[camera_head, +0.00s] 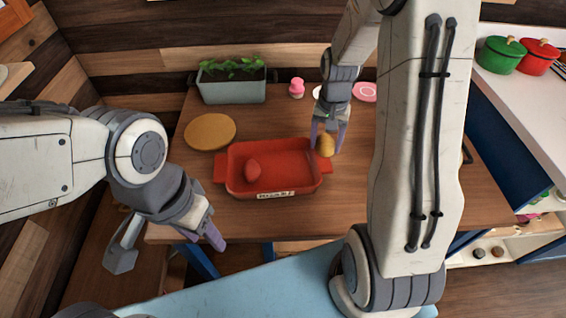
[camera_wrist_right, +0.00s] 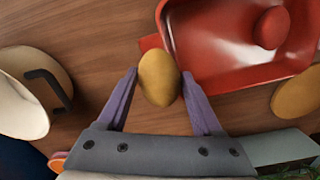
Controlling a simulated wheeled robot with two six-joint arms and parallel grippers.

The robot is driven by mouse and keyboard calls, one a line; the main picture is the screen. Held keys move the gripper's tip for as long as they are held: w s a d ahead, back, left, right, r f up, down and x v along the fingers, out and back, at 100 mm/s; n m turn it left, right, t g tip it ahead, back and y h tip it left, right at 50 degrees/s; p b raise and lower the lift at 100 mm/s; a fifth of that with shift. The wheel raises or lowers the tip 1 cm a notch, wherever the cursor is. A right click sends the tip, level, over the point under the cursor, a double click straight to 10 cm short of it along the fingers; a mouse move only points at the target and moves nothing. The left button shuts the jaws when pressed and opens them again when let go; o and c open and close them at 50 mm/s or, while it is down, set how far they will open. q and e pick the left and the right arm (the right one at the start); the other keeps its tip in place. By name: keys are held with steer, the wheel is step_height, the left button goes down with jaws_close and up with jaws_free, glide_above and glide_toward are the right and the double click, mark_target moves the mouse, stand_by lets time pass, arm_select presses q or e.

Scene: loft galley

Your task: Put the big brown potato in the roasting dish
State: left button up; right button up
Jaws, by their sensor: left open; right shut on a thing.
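The red roasting dish (camera_head: 240,187) sits on the wooden table and also shows in the wrist view (camera_wrist_right: 213,75). A reddish potato (camera_head: 252,172) lies inside it, also visible in the wrist view (camera_wrist_right: 272,28). My right gripper (camera_head: 328,138) is shut on a golden-brown potato (camera_head: 326,146), which shows between the two fingers in the wrist view (camera_wrist_right: 159,78). This potato is at the dish's right-hand handle, outside the basin; I cannot tell its height above the table. My left gripper (camera_head: 168,244) is open and empty, at the table's front left edge.
A round yellow board (camera_head: 210,131) lies behind the dish to the left. A planter (camera_head: 232,88), a small pink object (camera_head: 296,88) and a pink plate (camera_head: 365,92) stand at the back. Green (camera_head: 499,55) and red (camera_head: 538,56) pots are on the right counter.

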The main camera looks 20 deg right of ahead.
glide_above(293, 172)
step_height(293, 172, down, 5)
steer(key=shift+f, duration=0.2)
steer(key=shift+f+p, duration=0.3)
steer(key=shift+f, duration=1.7)
steer(key=shift+f, duration=0.1)
steer(key=o, duration=1.5)
steer(key=shift+c, duration=0.2)
